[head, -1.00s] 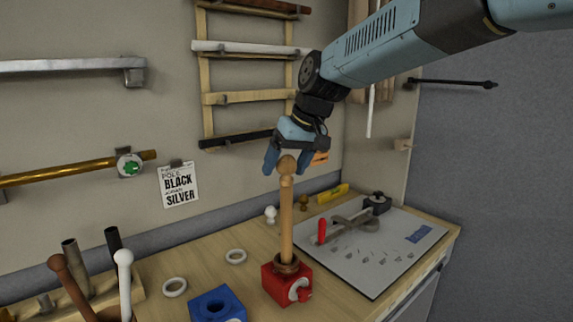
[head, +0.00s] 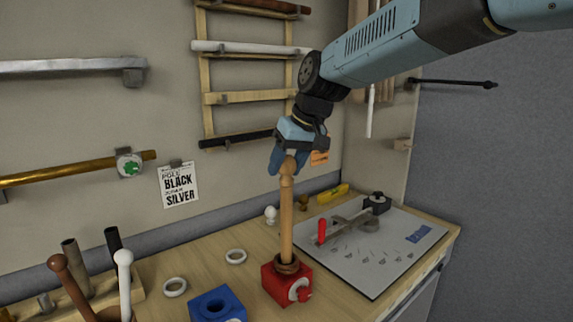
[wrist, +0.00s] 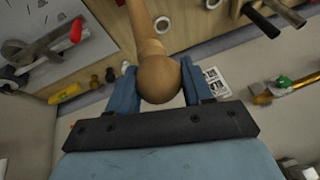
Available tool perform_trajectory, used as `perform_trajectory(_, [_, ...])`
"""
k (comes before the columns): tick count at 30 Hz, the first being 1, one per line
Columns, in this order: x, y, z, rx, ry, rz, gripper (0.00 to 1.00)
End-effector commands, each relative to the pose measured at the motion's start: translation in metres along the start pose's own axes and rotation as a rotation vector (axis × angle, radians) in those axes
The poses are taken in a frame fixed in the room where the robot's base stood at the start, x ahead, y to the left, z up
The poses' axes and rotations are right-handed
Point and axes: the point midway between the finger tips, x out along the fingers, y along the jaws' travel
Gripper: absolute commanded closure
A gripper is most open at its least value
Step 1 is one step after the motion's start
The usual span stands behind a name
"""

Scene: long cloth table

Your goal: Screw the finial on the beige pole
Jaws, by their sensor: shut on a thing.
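The beige pole (head: 286,225) stands upright in the red clamp block (head: 287,281) on the bench. A beige finial (head: 288,168) with a round ball end sits at the top of the pole, in line with it. My gripper (head: 281,163) is at the finial from above, its blue fingers around the ball. In the wrist view the round finial (wrist: 158,79) lies between my two fingers, with the pole (wrist: 139,20) running away behind it. The thread between finial and pole is hidden, so I cannot tell how tight the joint is.
A blue block (head: 217,304) and white rings (head: 174,287) lie left of the red block. A grey board (head: 375,250) with tools covers the right side. Dark and white poles (head: 123,270) stand at the front left. Wall racks hold more poles behind my arm.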

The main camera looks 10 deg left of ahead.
Motion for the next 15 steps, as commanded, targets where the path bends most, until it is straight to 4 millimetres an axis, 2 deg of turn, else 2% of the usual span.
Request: perform_trajectory(15, [0.0002, -0.0011, 0.0001, 0.334, 0.071, 0.138, 0.76])
